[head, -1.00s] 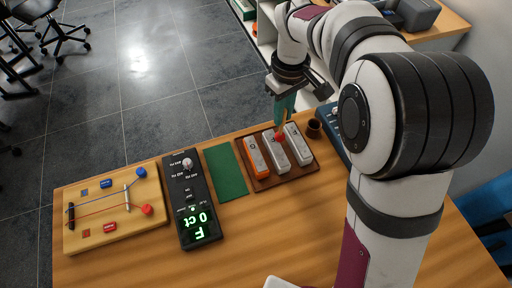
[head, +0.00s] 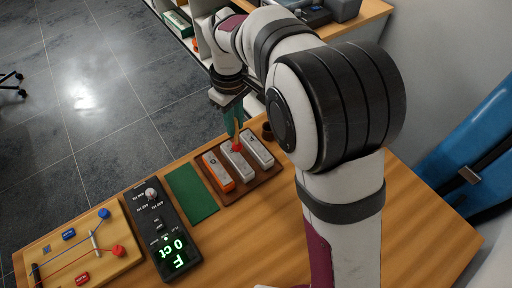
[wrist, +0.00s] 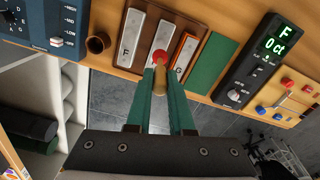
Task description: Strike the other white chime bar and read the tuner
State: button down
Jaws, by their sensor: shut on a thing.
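My gripper (head: 232,128) is shut on the wooden handle of a mallet (wrist: 161,82), whose red head (head: 236,147) points down. The other white bar (head: 259,149) reads F in the wrist view (wrist: 133,37). An orange bar (head: 218,172), marked G, lies on the opposite side. The black tuner (head: 151,215) shows F and 0 ct in green (wrist: 272,42).
The bars lie on a brown wooden tray (head: 267,177). A green mat (head: 191,194) lies between tray and tuner. A small brown cup (wrist: 98,43) stands beside the tray, near a blue device (wrist: 45,25). A stringed wooden board (head: 80,245) lies beyond the tuner.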

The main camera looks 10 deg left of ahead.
jog(key=w+d+r, duration=0.3)
jog(key=w+d, duration=0.2)
notch_tip(320, 180, down, 9)
notch_tip(320, 180, up, 6)
jog(key=shift+f, duration=0.15)
dwell(0.5)
dwell(1.4)
